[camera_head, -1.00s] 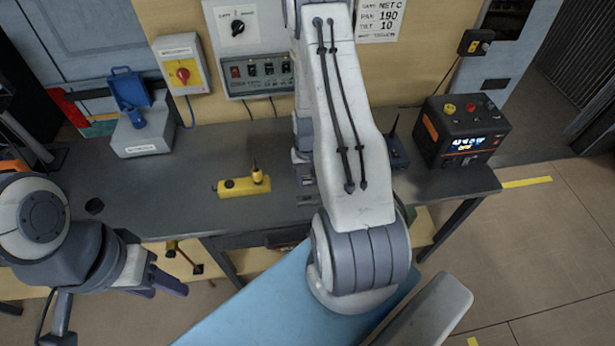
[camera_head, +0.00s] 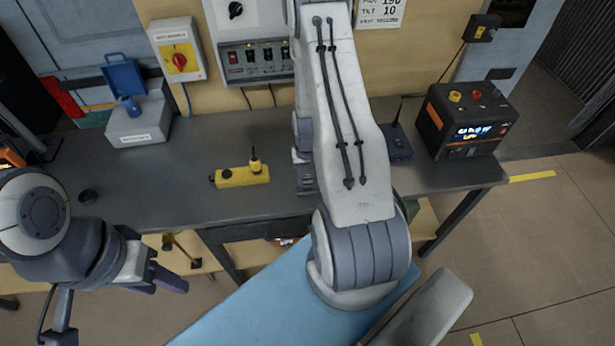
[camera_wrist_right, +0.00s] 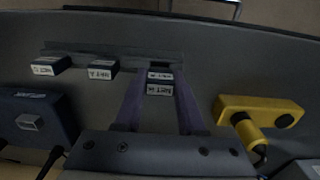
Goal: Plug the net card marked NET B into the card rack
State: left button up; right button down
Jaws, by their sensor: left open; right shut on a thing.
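In the right wrist view my right gripper (camera_wrist_right: 157,84) is shut on a small dark card with a white label (camera_wrist_right: 160,90). The label is upside down and looks like NET B, though blurred. The card is at the card rack (camera_wrist_right: 120,54), in line with a dark slot; I cannot tell how far in it sits. Cards marked NET A (camera_wrist_right: 103,70) and NET C (camera_wrist_right: 45,68) stand in the rack to its left. In the head view my right arm hides the right gripper and most of the rack. My left gripper (camera_head: 163,282) is open and empty in front of the bench.
A yellow box (camera_head: 241,177) lies on the bench (camera_head: 200,205) close to the rack, also in the right wrist view (camera_wrist_right: 262,108). A dark device with an antenna (camera_head: 397,145) stands on the other side. A black control box (camera_head: 468,120) is at the right end.

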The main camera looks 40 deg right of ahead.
jog(key=shift+f+b, duration=0.95)
jog(key=shift+f, duration=0.25)
dwell(0.4)
jog(key=shift+c, duration=2.1)
grip_release()
jog(key=shift+r, duration=0.1)
notch_tip(320, 180, up, 10)
jog(key=shift+r+b, duration=0.15)
jog(key=shift+b, duration=0.6)
